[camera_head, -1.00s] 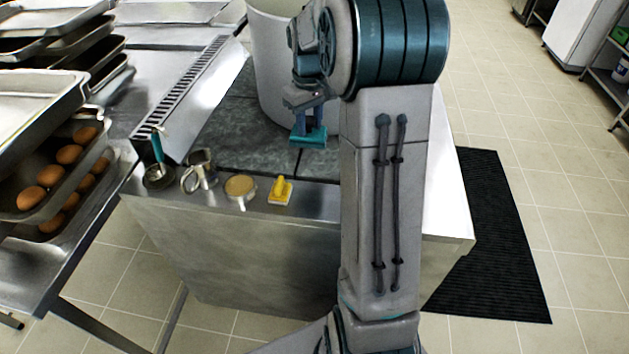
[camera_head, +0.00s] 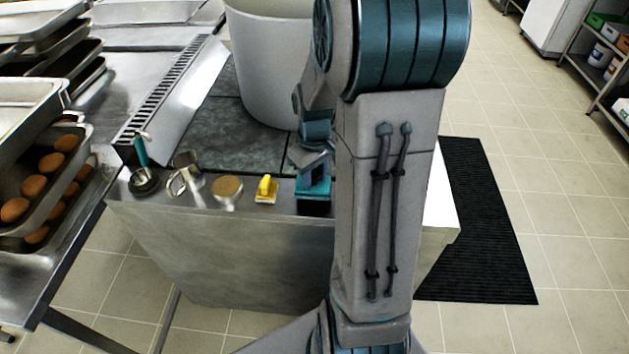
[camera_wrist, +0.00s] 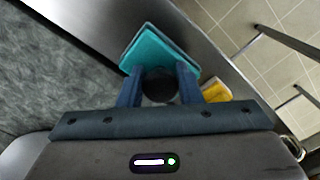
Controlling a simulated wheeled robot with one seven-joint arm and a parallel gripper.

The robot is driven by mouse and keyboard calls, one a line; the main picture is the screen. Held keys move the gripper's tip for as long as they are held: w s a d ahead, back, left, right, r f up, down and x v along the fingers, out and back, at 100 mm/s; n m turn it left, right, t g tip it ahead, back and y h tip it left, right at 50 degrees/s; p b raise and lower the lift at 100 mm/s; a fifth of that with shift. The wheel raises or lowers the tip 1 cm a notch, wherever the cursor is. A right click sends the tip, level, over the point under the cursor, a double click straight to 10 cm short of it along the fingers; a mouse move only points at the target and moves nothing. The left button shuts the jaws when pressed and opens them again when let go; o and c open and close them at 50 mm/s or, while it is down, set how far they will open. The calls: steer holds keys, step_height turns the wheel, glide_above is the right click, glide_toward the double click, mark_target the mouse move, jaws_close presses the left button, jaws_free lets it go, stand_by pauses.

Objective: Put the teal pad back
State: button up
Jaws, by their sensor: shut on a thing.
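The teal pad (camera_wrist: 160,48) is a flat square with a dark round knob on top. My gripper (camera_wrist: 160,88) is shut on the pad's knob, one finger on each side. In the head view the pad (camera_head: 312,187) is at the front strip of the stove, right of the yellow-handled item, below my gripper (camera_head: 313,172). My arm hides part of this area. I cannot tell whether the pad touches the steel surface.
A large stockpot (camera_head: 270,70) stands behind.

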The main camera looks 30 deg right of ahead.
mark_target(315, 183)
steer(key=shift+f, duration=1.4)
steer(key=shift+f, duration=0.2)
steer(key=o, duration=1)
steer(key=shift+r, duration=0.15)
